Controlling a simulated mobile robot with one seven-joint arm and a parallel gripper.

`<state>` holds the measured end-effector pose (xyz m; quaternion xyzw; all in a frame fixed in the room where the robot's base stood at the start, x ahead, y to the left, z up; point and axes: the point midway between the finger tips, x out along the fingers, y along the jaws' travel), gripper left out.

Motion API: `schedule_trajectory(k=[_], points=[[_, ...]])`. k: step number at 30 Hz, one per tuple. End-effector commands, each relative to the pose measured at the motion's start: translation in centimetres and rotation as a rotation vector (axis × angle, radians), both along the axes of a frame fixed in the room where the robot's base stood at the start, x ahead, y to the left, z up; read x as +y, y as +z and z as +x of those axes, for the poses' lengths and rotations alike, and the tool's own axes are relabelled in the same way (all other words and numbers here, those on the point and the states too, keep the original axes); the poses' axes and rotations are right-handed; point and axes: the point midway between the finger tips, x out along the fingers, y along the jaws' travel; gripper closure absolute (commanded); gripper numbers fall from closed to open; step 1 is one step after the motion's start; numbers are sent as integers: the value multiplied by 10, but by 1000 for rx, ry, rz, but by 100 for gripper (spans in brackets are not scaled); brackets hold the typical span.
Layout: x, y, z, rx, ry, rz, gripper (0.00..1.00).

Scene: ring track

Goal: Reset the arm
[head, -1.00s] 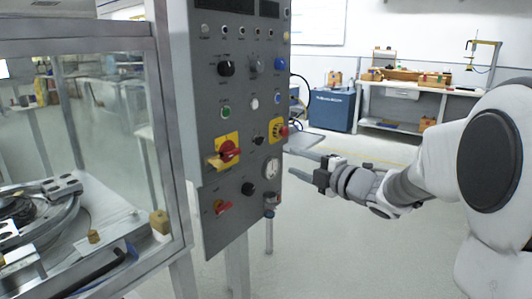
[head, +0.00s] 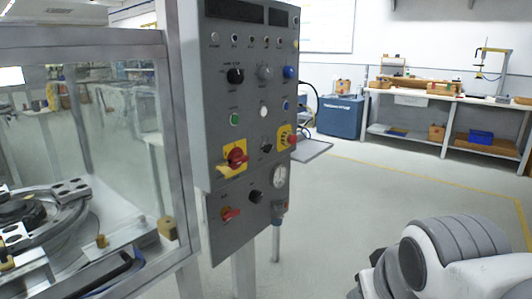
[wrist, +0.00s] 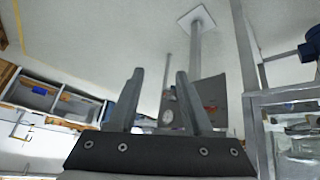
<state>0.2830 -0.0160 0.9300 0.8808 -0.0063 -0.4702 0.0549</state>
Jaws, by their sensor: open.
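My gripper (wrist: 160,95) shows in the wrist view with its two fingers apart and nothing between them. The wrist view is upside down, with the floor at the top and the control panel (wrist: 208,95) partly hidden behind the fingers. In the head view my gripper is not seen; only part of my folded arm shows at the lower right. The grey control panel (head: 243,100) stands at the centre left in the head view, clear of my arm. It carries knobs, buttons, a red and yellow switch (head: 236,158) and a red handle (head: 230,214).
A glass-walled enclosure (head: 172,130) with a ring track (head: 75,210) inside stands at the left. A blue cabinet (head: 340,117) and a workbench (head: 440,97) stand along the back wall. The floor (head: 380,195) between the panel and the bench is open.

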Motion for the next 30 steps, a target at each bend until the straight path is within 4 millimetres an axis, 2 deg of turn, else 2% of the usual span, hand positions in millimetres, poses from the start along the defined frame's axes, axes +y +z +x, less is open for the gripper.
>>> schedule_trajectory(k=[2, 3, 4, 24, 30], points=[[15, -11, -34, 79, -38, 92, 50], [19, -1, -41, 104, -50, 115, 50], [18, 12, -38, 101, -50, 110, 50], [16, 182, -37, 99, -46, 101, 50], [16, 222, -37, 99, -46, 101, 50]])
